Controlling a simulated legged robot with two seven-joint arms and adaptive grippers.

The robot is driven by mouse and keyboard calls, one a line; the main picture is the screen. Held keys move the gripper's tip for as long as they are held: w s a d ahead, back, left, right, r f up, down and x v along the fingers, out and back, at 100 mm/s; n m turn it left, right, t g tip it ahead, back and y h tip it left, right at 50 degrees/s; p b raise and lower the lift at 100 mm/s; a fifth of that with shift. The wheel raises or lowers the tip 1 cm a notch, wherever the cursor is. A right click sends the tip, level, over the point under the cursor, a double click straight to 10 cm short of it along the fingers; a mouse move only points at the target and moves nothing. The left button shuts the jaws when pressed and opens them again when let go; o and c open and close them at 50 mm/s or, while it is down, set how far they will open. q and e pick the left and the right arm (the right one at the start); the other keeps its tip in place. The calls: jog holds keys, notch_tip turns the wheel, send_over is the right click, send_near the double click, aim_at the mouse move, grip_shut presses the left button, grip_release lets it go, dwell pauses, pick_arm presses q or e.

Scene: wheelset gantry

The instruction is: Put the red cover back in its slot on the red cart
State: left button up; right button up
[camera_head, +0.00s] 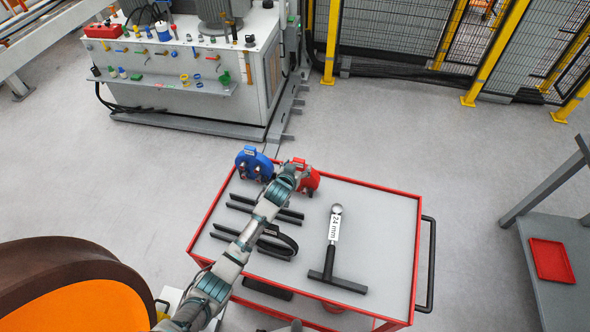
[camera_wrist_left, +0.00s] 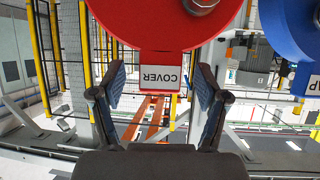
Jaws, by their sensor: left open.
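The red cover (camera_head: 311,181) stands at the back edge of the red cart (camera_head: 385,225), to the right of a blue round part (camera_head: 251,164). My left gripper (camera_head: 289,171) is at the cover and hides part of it in the head view. In the left wrist view, the red cover (camera_wrist_left: 165,22) fills the top, with a bolt on its face. Its tab labelled COVER (camera_wrist_left: 160,77) lies between the open fingers of my left gripper (camera_wrist_left: 160,85), with gaps on both sides. I cannot make out the slot. My right gripper is not in view.
A T-handled tool marked 24 mm (camera_head: 334,245) and dark bars (camera_head: 265,208) lie on the cart. A large brown and orange wheel (camera_head: 60,290) is at lower left. A grey bench with a red tray (camera_head: 551,260) stands at right.

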pick_arm(q)
jog(key=v, duration=0.6)
jog(key=shift+s, duration=0.1)
dwell(0.4)
